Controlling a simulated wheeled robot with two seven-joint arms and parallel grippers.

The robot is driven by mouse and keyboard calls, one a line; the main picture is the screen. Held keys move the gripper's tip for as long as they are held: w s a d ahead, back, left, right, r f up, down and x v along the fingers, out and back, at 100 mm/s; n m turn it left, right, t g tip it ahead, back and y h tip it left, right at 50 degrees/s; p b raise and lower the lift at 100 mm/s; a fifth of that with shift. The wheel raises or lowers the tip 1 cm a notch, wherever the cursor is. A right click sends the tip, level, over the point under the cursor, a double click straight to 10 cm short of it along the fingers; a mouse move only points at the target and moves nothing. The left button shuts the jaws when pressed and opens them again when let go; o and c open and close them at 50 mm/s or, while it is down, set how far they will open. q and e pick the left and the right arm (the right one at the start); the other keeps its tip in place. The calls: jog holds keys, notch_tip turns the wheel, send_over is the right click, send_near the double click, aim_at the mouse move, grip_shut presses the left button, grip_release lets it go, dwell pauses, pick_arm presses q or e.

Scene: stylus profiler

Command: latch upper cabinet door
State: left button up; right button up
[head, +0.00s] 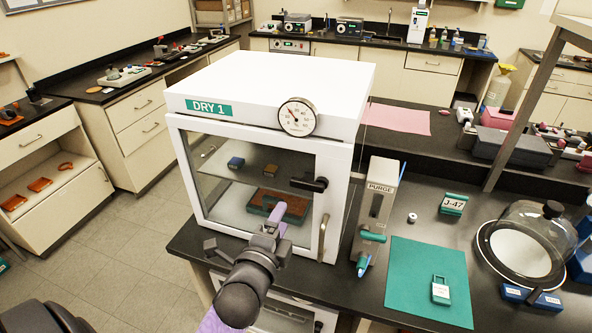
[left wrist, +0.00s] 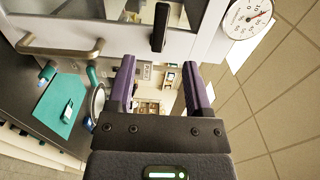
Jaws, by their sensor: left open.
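The white upper cabinet (head: 270,85) carries a "DRY 1" label and a glass door (head: 215,165). The door looks closed or nearly so; I cannot tell if it is fully flush. Its black latch lever (head: 308,184) lies roughly horizontal, pointing left in the head view. It also shows above the fingers in the left wrist view (left wrist: 159,27). A metal pull handle (head: 322,238) is below it. My left gripper (head: 274,214) has purple fingers and is open and empty, in front of the door, left of and below the lever. My right gripper is not in view.
A round dial (head: 297,117) sits on the cabinet's top front edge. Open floor lies to the left.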

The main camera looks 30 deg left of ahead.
aim_at(298, 186)
pick_arm(q)
jog(key=x, duration=0.9)
jog(key=shift+w+a, duration=0.15)
jog(key=shift+w, duration=0.2)
grip_shut()
